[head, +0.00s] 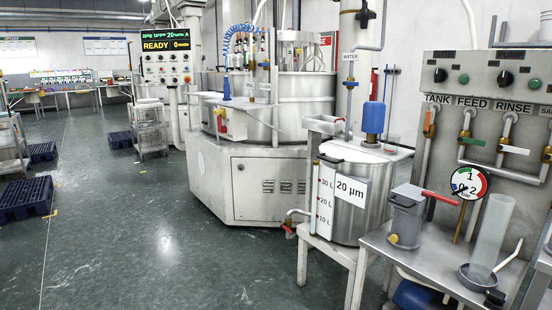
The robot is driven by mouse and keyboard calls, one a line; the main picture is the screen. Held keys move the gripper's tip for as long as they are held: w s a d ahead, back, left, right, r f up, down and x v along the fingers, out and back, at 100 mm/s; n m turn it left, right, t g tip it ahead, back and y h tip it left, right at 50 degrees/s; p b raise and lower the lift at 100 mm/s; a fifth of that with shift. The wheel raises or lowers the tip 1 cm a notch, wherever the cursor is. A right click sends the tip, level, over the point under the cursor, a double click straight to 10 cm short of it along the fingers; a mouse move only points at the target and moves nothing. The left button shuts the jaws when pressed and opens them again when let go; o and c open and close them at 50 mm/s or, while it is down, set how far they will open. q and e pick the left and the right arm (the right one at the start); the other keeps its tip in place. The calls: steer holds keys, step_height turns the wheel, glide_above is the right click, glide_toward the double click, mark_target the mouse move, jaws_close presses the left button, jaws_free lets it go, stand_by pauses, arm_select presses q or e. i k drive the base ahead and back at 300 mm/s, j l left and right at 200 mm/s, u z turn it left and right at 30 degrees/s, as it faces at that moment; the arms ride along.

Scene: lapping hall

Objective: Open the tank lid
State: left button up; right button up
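The tank (347,213) is a steel cylinder with a "20 µm" label and a scale marked in litres, standing on a low stand right of centre. Its lid (352,152) lies flat across the top and looks shut. A dark handle (330,159) sits at the lid's front left edge. A blue motor (373,118) stands upright above the lid toward the back and hides part of it. Neither of my grippers is in view.
Right of the tank, a bench holds a grey pot with a red lever (407,212), a gauge (468,183), a clear cylinder (492,234) and a pan (481,277). A lapping machine (262,170) stands behind left. Floor (150,235) at left front is clear.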

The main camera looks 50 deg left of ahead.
mark_target(343, 154)
steer(key=u, duration=1.3)
